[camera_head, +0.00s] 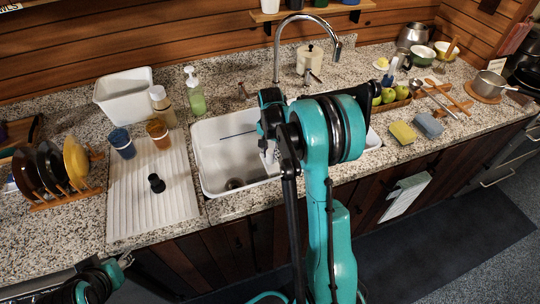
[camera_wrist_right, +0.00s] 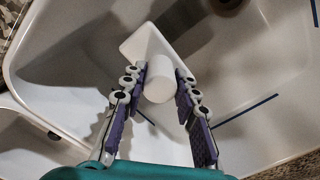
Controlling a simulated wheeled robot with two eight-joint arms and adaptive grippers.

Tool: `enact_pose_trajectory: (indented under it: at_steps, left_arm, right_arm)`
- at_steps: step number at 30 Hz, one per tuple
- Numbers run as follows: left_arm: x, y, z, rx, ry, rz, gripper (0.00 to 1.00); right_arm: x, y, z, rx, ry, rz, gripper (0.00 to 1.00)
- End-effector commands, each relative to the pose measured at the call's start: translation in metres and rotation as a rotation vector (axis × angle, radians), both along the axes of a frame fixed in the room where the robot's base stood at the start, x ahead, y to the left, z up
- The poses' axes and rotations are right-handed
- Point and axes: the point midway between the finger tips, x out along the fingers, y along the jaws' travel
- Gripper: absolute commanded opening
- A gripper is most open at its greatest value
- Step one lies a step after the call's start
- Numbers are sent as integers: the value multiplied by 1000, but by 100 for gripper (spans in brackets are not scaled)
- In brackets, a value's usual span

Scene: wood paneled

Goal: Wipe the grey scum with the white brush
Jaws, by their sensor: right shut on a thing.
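The white brush (camera_wrist_right: 146,42) has a wedge-shaped head and a round handle, seen over the white sink in the right wrist view. My right gripper (camera_wrist_right: 160,88) is shut around its handle. In the head view my right gripper (camera_head: 268,152) hangs above the sink (camera_head: 203,160), partly hidden by my arm. A thin dark blue-grey streak (camera_wrist_right: 246,109) shows on the sink surface, and a similar line (camera_head: 238,135) shows in the head view. I cannot tell if this is the grey scum. Whether the brush touches the sink is unclear. My left gripper is not visible; only part of its arm shows.
The ribbed drainboard (camera_head: 130,205) holds a blue cup (camera_head: 122,144), an orange cup (camera_head: 158,134) and a small black object (camera_head: 156,183). The faucet (camera_head: 277,50) arches behind the sink. A plate rack (camera_head: 65,198) stands left; sponges (camera_head: 403,132) lie right.

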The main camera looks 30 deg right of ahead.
Motion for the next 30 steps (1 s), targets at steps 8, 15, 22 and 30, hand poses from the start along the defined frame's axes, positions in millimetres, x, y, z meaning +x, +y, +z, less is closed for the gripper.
enact_pose_trajectory:
  at_steps: [8,15,22,30]
  left_arm:
    - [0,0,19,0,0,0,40]
    - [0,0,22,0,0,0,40]
    - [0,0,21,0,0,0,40]
    - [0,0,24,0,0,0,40]
  right_arm:
    - [0,-2,27,0,0,3,0]
    - [0,-3,33,0,0,5,0]
    - [0,-3,32,0,0,5,0]
    - [0,-3,37,0,0,5,0]
